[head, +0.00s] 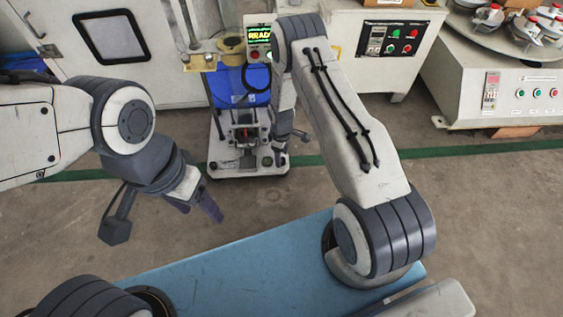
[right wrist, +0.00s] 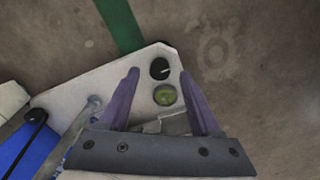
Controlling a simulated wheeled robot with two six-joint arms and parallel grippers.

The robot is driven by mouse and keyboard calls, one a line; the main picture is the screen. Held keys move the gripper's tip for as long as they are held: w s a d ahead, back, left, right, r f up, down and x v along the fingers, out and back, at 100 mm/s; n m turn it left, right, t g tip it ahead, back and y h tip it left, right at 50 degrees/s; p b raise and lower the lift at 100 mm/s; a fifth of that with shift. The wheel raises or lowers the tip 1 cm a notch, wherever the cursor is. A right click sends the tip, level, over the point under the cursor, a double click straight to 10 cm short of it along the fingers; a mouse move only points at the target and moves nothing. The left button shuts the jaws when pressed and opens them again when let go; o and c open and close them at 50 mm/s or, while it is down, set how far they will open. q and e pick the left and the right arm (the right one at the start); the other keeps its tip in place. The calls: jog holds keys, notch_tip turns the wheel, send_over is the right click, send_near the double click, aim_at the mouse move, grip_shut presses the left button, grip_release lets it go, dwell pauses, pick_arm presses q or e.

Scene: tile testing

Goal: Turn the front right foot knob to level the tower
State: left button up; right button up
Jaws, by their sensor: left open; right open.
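The tower (head: 221,165) stands on the floor in the head view, with a pale base plate and a blue body behind it. In the right wrist view, a black round knob with a white mark (right wrist: 159,69) sits near the plate's corner. A round green bubble level (right wrist: 165,95) lies beside it. My right gripper (right wrist: 158,74) is open above this corner. Its fingertips appear on either side of the knob; their height above it is unclear. In the head view my right arm partly hides the corner. My left gripper (head: 202,207) is open and empty, left of the tower.
A small lit green display (head: 258,33) is above the tower. White cabinets with buttons (head: 395,42) stand behind and right. A green floor line (head: 420,155) crosses behind the tower. My blue base top fills the front. The floor left of the tower is clear.

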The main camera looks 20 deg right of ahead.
notch_tip(320, 180, down, 2)
jog(key=shift+b, duration=0.35)
jog(key=shift+c, duration=0.2)
grip_shut()
